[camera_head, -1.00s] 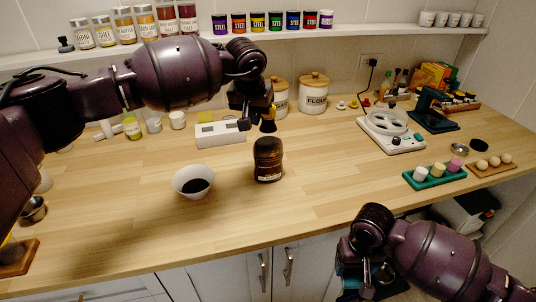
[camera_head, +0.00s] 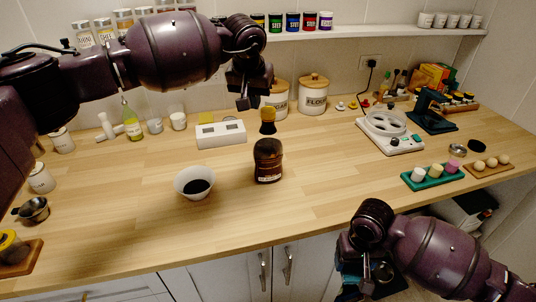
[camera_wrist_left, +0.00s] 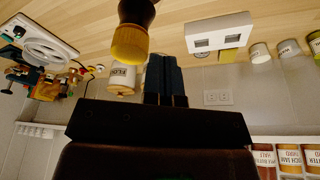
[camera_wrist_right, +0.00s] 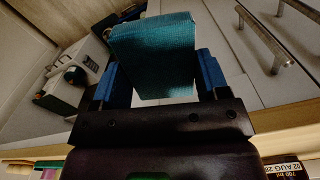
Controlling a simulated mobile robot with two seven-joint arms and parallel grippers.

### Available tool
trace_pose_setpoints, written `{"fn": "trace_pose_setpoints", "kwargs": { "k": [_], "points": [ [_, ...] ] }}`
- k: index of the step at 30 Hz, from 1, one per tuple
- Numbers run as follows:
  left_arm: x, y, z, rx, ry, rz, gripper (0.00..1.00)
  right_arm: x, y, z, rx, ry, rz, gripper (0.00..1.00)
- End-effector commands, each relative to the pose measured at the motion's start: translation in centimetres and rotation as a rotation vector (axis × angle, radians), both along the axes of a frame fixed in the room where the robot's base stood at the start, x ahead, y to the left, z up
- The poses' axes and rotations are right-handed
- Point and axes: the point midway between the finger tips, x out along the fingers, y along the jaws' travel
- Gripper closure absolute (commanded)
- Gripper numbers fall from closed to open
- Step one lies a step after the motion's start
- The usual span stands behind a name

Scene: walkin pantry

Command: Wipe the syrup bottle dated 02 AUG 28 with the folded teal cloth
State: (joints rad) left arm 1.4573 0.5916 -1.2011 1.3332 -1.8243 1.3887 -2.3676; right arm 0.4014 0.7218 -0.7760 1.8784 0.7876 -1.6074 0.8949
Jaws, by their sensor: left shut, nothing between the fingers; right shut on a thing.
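A brown bottle (camera_head: 268,162) with a dark top and a white label low down stands upright on the counter. Its label is too small to read in the head view. A label reading 02 AUG 28 (camera_wrist_right: 284,168) shows on a dark thing at the lower right of the right wrist view. The teal cloth (camera_wrist_right: 152,55) is a folded block between the blue fingers of my right gripper (camera_head: 362,280), below the counter's front edge. My left gripper (camera_head: 246,98) is shut and empty, its fingers together (camera_wrist_left: 165,78), above the counter behind and left of the bottle.
A brush (camera_head: 268,120) with yellow bristles upward stands behind the bottle. A white bowl of dark liquid (camera_head: 194,183) is to its left. A white box (camera_head: 221,134) and flour canister (camera_head: 313,95) stand behind.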

Motion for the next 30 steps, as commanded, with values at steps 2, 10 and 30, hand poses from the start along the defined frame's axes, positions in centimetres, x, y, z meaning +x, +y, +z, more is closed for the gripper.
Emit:
{"fn": "trace_pose_setpoints", "kwargs": {
  "k": [2, 10, 30],
  "points": [
    [0.0, 0.0, 0.6, 0.001, -0.001, 0.000, 1.00, 0.0, 0.0, 0.3, 0.000, -0.002, 0.000, 0.51],
    [0.0, 0.0, 0.9, 0.000, 0.001, 0.000, 1.00, 0.0, 0.0, 0.3, 0.000, -0.002, 0.000, 0.51],
    [-2.3, 0.7, 8.7, 0.000, -0.002, 0.000, 1.00, -0.1, 0.0, -0.6, 0.000, 0.004, 0.000, 0.51]
  ]
}}
